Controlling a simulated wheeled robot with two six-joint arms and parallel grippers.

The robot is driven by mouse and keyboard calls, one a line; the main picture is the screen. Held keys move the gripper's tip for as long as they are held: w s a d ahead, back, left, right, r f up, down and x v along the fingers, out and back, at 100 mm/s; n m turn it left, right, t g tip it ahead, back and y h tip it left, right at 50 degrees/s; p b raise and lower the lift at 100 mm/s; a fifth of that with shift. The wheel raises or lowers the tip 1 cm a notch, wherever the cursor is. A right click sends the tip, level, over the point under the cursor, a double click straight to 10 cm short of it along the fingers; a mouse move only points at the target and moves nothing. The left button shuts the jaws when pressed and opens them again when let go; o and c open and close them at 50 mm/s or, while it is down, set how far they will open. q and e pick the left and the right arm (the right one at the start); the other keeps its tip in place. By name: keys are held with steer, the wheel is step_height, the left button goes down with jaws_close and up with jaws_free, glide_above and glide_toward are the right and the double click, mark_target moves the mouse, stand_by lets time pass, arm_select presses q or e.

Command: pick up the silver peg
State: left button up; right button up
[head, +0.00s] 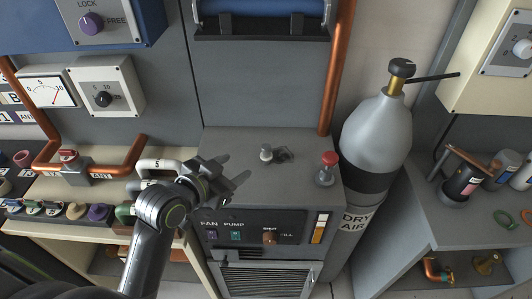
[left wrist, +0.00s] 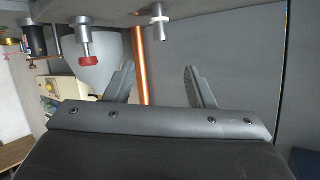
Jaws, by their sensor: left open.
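The silver peg (head: 266,152) stands upright on top of the grey cabinet (head: 225,140), beside a small dark fitting (head: 284,154). It also shows in the left wrist view (left wrist: 158,22), where the scene appears upside down, near the top edge between the lines of the two fingers. My left gripper (head: 232,170) is open and empty, to the left of the peg and apart from it. Its two spread fingers also show in the left wrist view (left wrist: 160,74). My right gripper is in neither view.
A red-capped post (head: 328,168) stands at the right of the cabinet top. A copper pipe (head: 337,70) rises behind it, and a grey gas cylinder (head: 376,135) stands to the right. A white handle (head: 160,165) is left of my left gripper. The cabinet top's left part is bare.

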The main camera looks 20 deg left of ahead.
mark_target(265, 148)
arm_select(q)
steer(key=p+x, duration=0.1)
steer(key=x, duration=0.9)
steer(key=shift+w+f+p, duration=0.1)
steer(key=shift+w+p, duration=0.1)
steer(key=shift+p, duration=0.1)
steer(key=shift+w+d+p, duration=0.2)
steer(key=shift+w+p, duration=0.1)
steer(key=shift+w, duration=0.15)
steer(key=p+x, duration=0.1)
steer(key=x, duration=0.2)
steer(key=shift+w, duration=0.1)
steer(key=shift+w+d+f, duration=0.1)
steer(key=shift+w+f, duration=0.1)
steer(key=shift+w, duration=0.35)
steer(key=c, duration=1.1)
